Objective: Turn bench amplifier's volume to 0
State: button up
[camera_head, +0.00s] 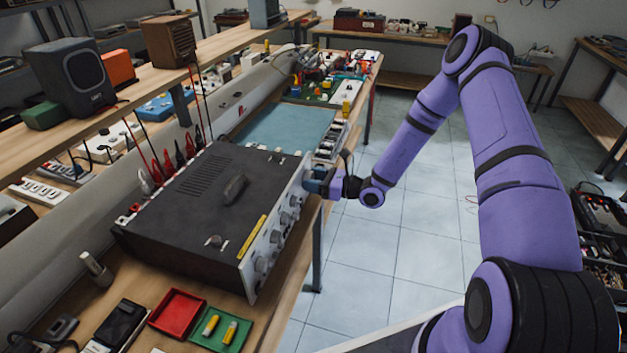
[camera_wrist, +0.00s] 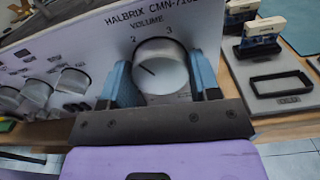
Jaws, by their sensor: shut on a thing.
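The bench amplifier (camera_head: 185,205) is a black box with a light grey front panel, standing on the wooden bench. In the wrist view its panel (camera_wrist: 60,40) reads "HALBRIX CMN-71", the rest cut off, with "VOLUME" below. The round pale volume knob (camera_wrist: 165,72) has a dark pointer line running from near its middle to the upper left. The marks 2 and 3 show above the knob; any 0 mark is hidden. My gripper (camera_wrist: 161,82) is shut on the knob, one blue finger on each side. In the head view my gripper (camera_head: 318,184) meets the panel's far end.
Several smaller knobs (camera_wrist: 38,90) sit left on the panel. Red and black leads (camera_head: 180,155) rise behind the amplifier. A red tray (camera_head: 177,312) and a green tray (camera_head: 222,330) lie nearer on the bench. Open tiled floor (camera_head: 400,235) lies right of the bench.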

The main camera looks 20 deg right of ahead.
jog(key=n, duration=1)
jog(key=shift+s+n, duration=0.1)
jog(key=shift+n, duration=0.2)
jog(key=n, duration=0.5)
jog(key=shift+f, duration=0.1)
jog(key=n, duration=0.5)
jog(key=shift+f+n, duration=0.1)
jog(key=shift+n, duration=0.2)
jog(key=o, duration=0.9)
jog(key=v, duration=1)
jog(key=shift+s+d, duration=0.25)
jog(key=shift+d, duration=0.05)
